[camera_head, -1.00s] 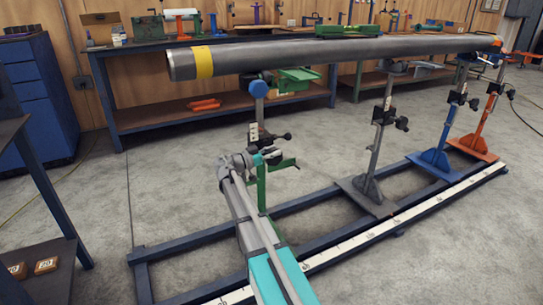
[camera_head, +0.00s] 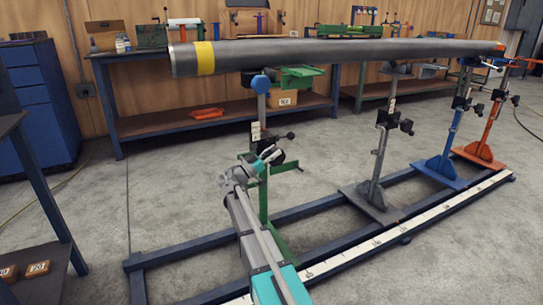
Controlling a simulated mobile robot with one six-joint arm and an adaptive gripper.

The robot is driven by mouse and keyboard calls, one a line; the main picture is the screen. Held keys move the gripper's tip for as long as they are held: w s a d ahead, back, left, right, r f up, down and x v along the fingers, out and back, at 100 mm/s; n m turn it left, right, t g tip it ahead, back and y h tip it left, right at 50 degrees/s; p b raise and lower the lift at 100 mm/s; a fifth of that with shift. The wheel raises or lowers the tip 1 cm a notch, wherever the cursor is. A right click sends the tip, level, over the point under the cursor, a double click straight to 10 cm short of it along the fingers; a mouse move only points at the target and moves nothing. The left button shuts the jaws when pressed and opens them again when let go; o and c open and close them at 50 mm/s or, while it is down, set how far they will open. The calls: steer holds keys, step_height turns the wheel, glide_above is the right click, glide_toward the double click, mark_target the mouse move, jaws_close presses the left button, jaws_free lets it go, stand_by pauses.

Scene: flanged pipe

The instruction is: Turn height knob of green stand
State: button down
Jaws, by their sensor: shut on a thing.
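The green stand (camera_head: 263,200) is the nearest one, on the left part of the floor rail. It stands upright under the left part of the long grey pipe (camera_head: 330,51). Dark clamp parts with a black lever (camera_head: 290,135) sit at mid-height. My gripper (camera_head: 268,158), with teal fingers, is at the stand's post just below the lever, shut on the height knob. The knob is mostly hidden by the fingers and is too small to make out.
A grey stand (camera_head: 379,160), a blue stand (camera_head: 441,160) and an orange stand (camera_head: 481,145) follow to the right along the rail frame (camera_head: 330,205). A workbench (camera_head: 115,105) stands behind. A dark shelf (camera_head: 40,268) is at left. Floor left of the rail is clear.

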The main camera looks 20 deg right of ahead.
mark_target(273, 150)
steer(key=shift+c, duration=1.8)
jaws_free()
step_height(273, 150, up, 9)
steer(key=p, duration=0.9)
steer(key=shift+r+p, duration=0.5)
steer(key=shift+p, duration=0.05)
steer(key=shift+s, duration=0.35)
